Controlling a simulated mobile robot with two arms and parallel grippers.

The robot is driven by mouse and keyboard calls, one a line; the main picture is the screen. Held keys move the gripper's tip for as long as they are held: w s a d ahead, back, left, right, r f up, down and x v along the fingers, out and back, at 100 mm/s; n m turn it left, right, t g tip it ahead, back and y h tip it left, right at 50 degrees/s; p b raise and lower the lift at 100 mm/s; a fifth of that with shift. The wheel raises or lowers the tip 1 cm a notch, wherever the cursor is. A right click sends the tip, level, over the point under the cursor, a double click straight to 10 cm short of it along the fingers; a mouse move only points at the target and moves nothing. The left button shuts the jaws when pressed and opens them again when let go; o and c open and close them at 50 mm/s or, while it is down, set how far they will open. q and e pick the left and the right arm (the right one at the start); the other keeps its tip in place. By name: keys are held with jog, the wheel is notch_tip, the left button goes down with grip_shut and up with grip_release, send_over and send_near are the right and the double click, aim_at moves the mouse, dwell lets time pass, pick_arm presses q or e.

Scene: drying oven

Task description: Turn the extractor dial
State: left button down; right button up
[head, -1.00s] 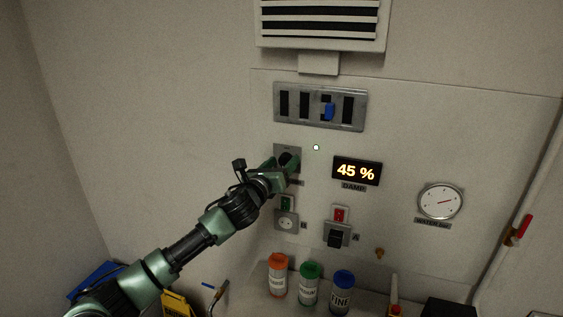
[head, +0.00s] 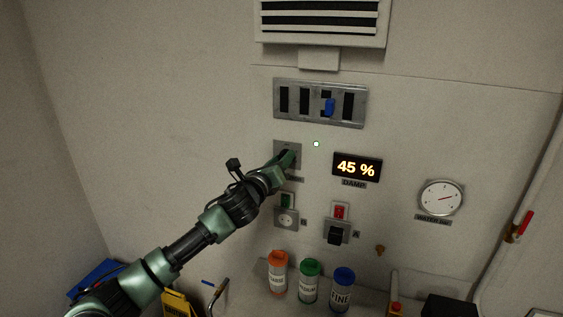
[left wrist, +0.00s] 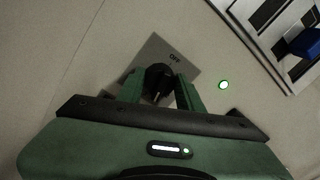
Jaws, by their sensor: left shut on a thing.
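The extractor dial is a black knob (left wrist: 158,82) on a grey metal plate (left wrist: 150,56) marked OFF, on the wall. The plate also shows in the head view (head: 282,146), left of the display, with the knob largely hidden by my gripper. My left gripper (head: 288,158) reaches it from the lower left. In the left wrist view its two green fingers (left wrist: 160,90) stand on either side of the knob, shut on it. A small round light (head: 316,144) right of the plate glows green. My right gripper is not in view.
A display (head: 357,168) reads 45 %, labelled DAMP. A slotted panel (head: 320,104) with a blue slider is above. A round gauge (head: 441,197) is right.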

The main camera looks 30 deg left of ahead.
pick_arm(q)
jog(key=shift+w+d+f+n+g+y+b, duration=0.15)
jog(key=shift+n+y, duration=0.2)
jog(key=shift+n, duration=5.4)
jog(key=shift+s+d+f+n+g+y+b, duration=0.15)
jog(key=shift+n+y, duration=0.15)
jog(key=shift+n, duration=5.4)
jog(key=shift+w+d+f+n+g+y+b, duration=0.15)
jog(key=shift+n+y, duration=0.2)
jog(key=shift+n, duration=5.4)
jog(key=shift+a, duration=0.1)
jog(key=c, duration=0.9)
grip_release()
